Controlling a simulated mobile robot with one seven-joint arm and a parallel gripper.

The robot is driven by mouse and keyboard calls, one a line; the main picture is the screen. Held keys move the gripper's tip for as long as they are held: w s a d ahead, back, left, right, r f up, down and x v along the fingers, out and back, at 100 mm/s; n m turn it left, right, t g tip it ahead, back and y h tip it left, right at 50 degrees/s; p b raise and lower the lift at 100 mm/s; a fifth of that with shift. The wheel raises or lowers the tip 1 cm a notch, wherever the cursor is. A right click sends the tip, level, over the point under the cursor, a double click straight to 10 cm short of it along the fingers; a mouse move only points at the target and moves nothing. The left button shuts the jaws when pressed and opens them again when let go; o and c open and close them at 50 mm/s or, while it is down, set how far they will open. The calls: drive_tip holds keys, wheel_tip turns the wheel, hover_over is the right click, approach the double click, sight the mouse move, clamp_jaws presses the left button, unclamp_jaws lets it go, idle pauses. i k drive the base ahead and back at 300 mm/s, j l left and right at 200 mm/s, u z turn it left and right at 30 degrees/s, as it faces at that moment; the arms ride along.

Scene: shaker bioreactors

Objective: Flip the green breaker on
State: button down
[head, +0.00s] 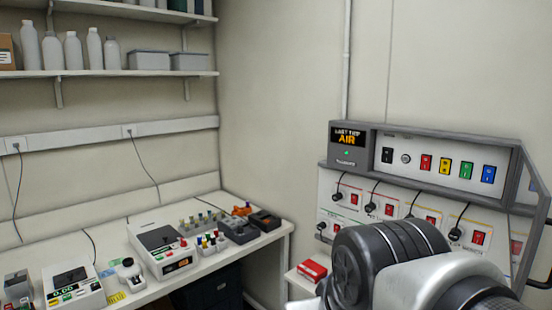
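The green breaker (467,170) is in the upper row of the grey-framed wall panel (320,160), at the right of the head view. It sits between a yellow breaker (445,165) and a blue breaker (488,174); a red breaker (426,162) is further left. The breaker is too small for me to tell its on or off position. My arm fills the lower right, in front of the lower part of the panel. My gripper cannot be made out in this view.
Below the row are several red switches (478,238) with black plugs and cables. A small red box (312,271) lies below the panel. A bench (215,272) with instruments stands at the left, under shelves (110,73).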

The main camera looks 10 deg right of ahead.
sight(463, 175)
drive_tip(key=i+z, duration=0.5)
drive_tip(key=i+j+z, duration=0.25)
drive_tip(key=z, duration=0.25)
drive_tip(key=i+j+z, duration=0.3)
drive_tip(key=z, duration=0.2)
drive_tip(key=i+j+z, duration=0.25)
drive_tip(key=j+z, duration=0.25)
drive_tip(key=l, duration=0.1)
